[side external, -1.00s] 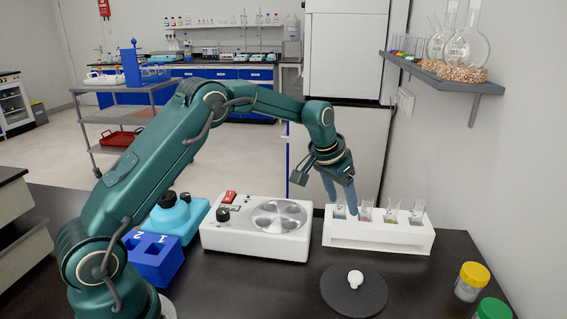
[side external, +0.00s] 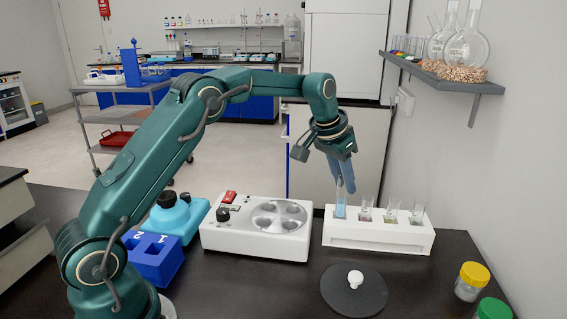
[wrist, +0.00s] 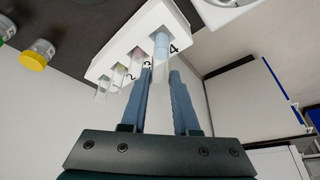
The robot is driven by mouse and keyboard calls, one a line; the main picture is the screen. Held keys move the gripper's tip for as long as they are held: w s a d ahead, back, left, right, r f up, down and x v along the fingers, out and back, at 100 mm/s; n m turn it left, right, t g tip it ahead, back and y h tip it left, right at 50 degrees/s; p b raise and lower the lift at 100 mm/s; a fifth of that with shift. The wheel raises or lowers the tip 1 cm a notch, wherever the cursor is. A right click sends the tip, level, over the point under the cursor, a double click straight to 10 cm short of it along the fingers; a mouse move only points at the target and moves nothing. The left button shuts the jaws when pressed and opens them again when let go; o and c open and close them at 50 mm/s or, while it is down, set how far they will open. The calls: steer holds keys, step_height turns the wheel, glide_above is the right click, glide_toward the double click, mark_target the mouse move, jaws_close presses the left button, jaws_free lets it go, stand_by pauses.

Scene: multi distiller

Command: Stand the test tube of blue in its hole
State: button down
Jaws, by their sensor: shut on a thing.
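The test tube of blue (side external: 340,207) is upright at the left end of the white rack (side external: 378,240). My gripper (side external: 344,186) is shut on its upper part. In the wrist view the tube (wrist: 161,45) runs between the fingers of my gripper (wrist: 161,73), with blue liquid at its far end, beside the number 4 on the rack (wrist: 128,40). More of the tube shows above the rack than its neighbours do. I cannot tell whether its lower end is still inside the hole.
Several other tubes (side external: 391,212) stand in the rack to the right. A white device (side external: 225,237) with round wells is left of the rack, then a blue block (side external: 150,262) marked 1 and 2. A black disc (side external: 340,297) with a white knob lies in front.

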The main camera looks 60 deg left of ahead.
step_height(320, 180, up, 5)
steer(key=shift+w, duration=0.1)
steer(key=shift+a+f+n, duration=0.1)
steer(key=shift+f+n, duration=0.1)
steer(key=shift+n, duration=0.1)
steer(key=s+a+r+n+y, duration=0.2)
steer(key=s+a+n, duration=0.2)
steer(key=s+a, duration=0.35)
steer(key=shift+s+d+f, duration=0.1)
steer(key=shift+d+f, duration=0.1)
steer(key=shift+f, duration=0.9)
steer(key=shift+s+d+f, duration=0.1)
steer(key=shift+d+f, duration=0.1)
steer(key=shift+f, duration=0.9)
steer(key=shift+f, duration=0.1)
steer(key=shift+f, duration=2.2)
